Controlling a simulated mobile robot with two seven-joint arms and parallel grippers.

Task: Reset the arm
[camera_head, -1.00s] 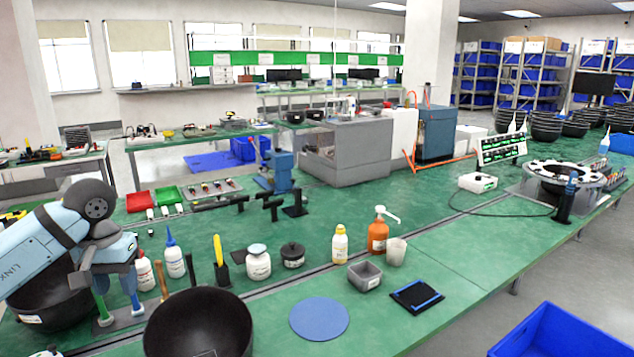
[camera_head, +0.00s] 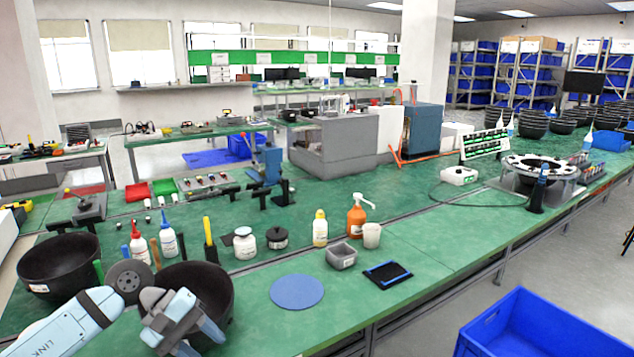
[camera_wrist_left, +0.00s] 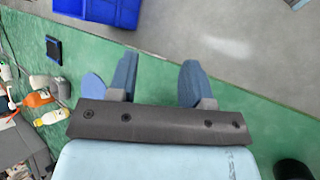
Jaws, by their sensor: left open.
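My left gripper (camera_head: 205,338) is low at the bottom left of the head view, in front of a black bowl (camera_head: 215,282) that it partly hides. Its arm comes in from the bottom left corner. In the left wrist view the two blue fingers stand apart with nothing between them, so the gripper (camera_wrist_left: 157,78) is open and empty. Green table edge and grey floor show beyond the fingers. My right gripper is in neither view.
A second black bowl (camera_head: 60,268) stands at the left. Bottles, a blue disc (camera_head: 297,291), a grey bin (camera_head: 342,257) and a black tray (camera_head: 388,275) are on the green table (camera_head: 335,310). A blue crate (camera_head: 540,330) is at the lower right, beyond the table edge.

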